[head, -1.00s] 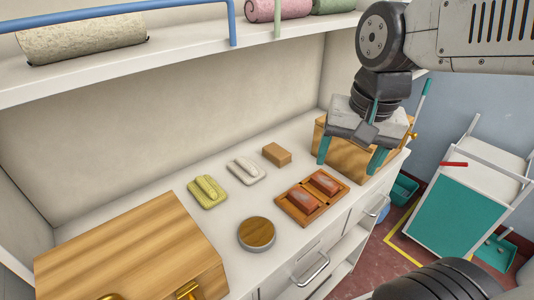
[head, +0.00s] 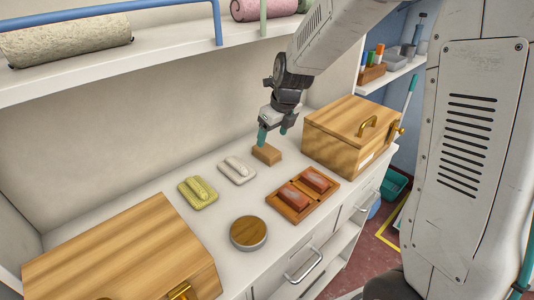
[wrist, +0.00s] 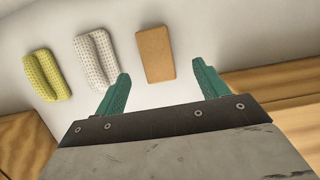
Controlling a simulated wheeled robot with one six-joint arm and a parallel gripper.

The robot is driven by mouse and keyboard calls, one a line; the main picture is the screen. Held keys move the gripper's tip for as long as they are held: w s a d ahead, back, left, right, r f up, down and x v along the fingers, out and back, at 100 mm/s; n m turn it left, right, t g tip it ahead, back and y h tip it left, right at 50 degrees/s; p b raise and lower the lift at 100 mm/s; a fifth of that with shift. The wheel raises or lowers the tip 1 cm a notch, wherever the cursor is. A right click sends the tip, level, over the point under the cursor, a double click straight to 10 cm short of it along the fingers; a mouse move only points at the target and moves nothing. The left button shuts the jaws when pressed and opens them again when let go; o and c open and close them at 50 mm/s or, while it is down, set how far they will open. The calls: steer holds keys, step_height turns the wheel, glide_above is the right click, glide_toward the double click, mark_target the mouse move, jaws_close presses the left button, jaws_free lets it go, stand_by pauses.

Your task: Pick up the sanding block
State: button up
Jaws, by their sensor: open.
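The sanding block, as far as I can tell, is a plain tan rectangular block (head: 266,154) lying flat on the white counter, near the back wall. My gripper (head: 273,135) is open and empty just above it, with teal fingers pointing down. In the wrist view the tan block (wrist: 155,54) shows between and slightly beyond the two fingertips, its long side running roughly along the fingers. No contact with the block is visible.
A white ribbed pad (head: 237,170) and a yellow one (head: 198,192) lie left of the block. A wooden tray (head: 289,208) with two reddish blocks and a round wooden-topped disc (head: 248,233) lie in front. A wooden box (head: 335,130) stands right. A shelf (head: 180,48) hangs above.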

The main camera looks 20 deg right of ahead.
mark_target(268, 150)
steer(key=x, duration=0.7)
steer(key=shift+s+a, duration=0.15)
steer(key=shift+a, duration=0.1)
steer(key=c, duration=1.1)
